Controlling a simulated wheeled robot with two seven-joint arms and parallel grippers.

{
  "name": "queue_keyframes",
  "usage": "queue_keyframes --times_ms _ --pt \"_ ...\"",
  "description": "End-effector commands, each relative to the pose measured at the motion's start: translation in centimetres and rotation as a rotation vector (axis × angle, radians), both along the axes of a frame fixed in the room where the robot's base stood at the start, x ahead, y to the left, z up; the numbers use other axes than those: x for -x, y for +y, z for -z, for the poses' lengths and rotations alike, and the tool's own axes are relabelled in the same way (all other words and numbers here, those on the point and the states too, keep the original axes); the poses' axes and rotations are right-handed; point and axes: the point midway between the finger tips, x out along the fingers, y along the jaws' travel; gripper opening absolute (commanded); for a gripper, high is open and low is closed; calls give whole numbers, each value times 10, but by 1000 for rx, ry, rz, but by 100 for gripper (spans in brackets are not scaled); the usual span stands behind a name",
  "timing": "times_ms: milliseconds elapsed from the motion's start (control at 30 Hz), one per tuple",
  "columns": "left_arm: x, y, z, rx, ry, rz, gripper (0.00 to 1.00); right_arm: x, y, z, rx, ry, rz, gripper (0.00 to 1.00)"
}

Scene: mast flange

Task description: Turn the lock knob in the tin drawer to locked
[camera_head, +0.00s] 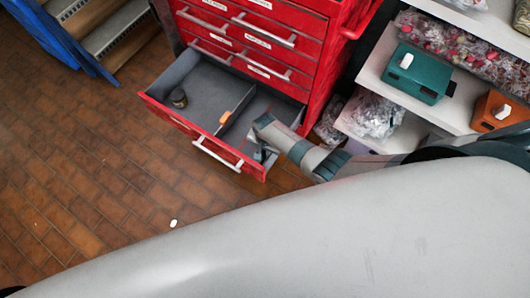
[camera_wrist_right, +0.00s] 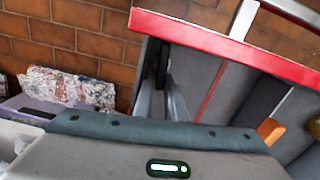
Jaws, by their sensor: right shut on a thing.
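The open red drawer (camera_head: 188,128) juts from the red cabinet, with a grey lining and a divider. My right gripper (camera_head: 263,155) reaches down into its front right corner. In the right wrist view the fingers (camera_wrist_right: 172,100) are close together beside a dark part (camera_wrist_right: 153,65) near the drawer's inner front. The gripper is shut on what seems to be the lock knob, mostly hidden by the fingers; its turn position cannot be read. My left gripper is not in view.
An orange piece (camera_head: 225,117) sits by the divider and a dark round jar (camera_head: 179,98) stands in the left compartment. Shelves at the right hold a teal box (camera_head: 416,74), an orange box (camera_head: 497,111) and bagged goods. Brick floor is open in front of the drawer.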

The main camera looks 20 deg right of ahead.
Motion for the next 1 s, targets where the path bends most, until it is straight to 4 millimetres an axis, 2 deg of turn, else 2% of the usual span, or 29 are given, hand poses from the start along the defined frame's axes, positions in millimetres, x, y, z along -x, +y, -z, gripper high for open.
queue_keyframes --times_ms 167,200,267,767,1000 --pt "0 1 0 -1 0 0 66 0 -1 0 1 0 -1 0" --pt "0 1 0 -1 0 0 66 0 -1 0 2 -1 -1 18" --pt "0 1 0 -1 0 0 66 0 -1 0 2 1 -2 30" --pt "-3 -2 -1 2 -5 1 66 4 -4 2 7 9 -2 30" --pt "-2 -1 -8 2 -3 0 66 3 -7 -5 8 9 -1 30"
